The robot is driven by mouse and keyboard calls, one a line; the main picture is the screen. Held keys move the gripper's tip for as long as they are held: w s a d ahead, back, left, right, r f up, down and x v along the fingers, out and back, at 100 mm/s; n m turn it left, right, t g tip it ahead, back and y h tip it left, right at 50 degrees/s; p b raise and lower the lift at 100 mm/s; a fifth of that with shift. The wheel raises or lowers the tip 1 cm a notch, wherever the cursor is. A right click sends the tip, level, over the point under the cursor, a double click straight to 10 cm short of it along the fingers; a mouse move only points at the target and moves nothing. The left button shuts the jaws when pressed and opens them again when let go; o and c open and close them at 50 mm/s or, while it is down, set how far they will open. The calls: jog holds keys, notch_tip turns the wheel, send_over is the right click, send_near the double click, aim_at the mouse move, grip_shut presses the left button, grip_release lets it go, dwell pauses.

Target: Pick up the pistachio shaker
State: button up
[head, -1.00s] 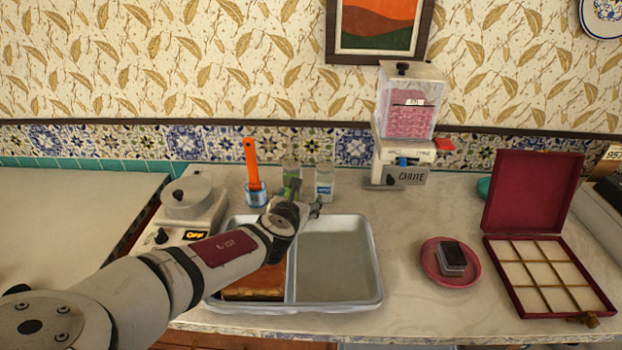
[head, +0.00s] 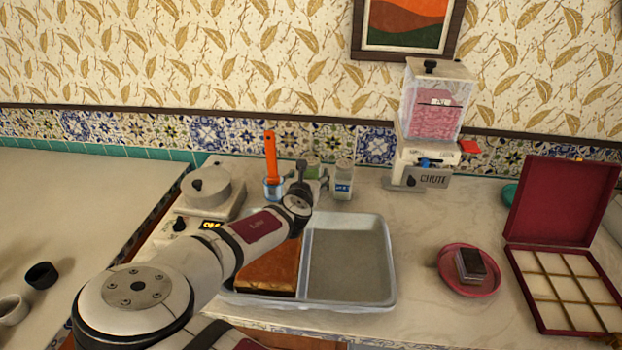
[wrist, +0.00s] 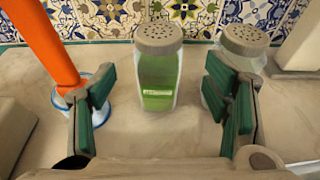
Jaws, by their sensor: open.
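The pistachio shaker (wrist: 158,88), clear glass with green contents and a perforated grey cap, stands upright on the counter in the wrist view. It appears between the two green-padded fingers of my gripper (wrist: 163,92), with visible space on both sides. The fingers are open and hold nothing. In the head view, my gripper (head: 303,185) is in front of the shaker (head: 313,166) and hides much of it. A second shaker (head: 343,180) with pale contents stands just right. In the wrist view, this second shaker (wrist: 243,50) is partly behind the right finger.
An orange-handled tool (head: 270,152) stands in a blue-rimmed glass (head: 273,188) close left of the shakers. A two-part tray (head: 375,290) lies in front, with a brown slab (head: 268,268) in its left compartment. A chute dispenser (head: 430,120) stands right.

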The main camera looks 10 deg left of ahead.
aim_at(309, 172)
jog(key=x, duration=0.5)
jog(key=shift+s+a, duration=0.1)
jog(key=c, duration=1.4)
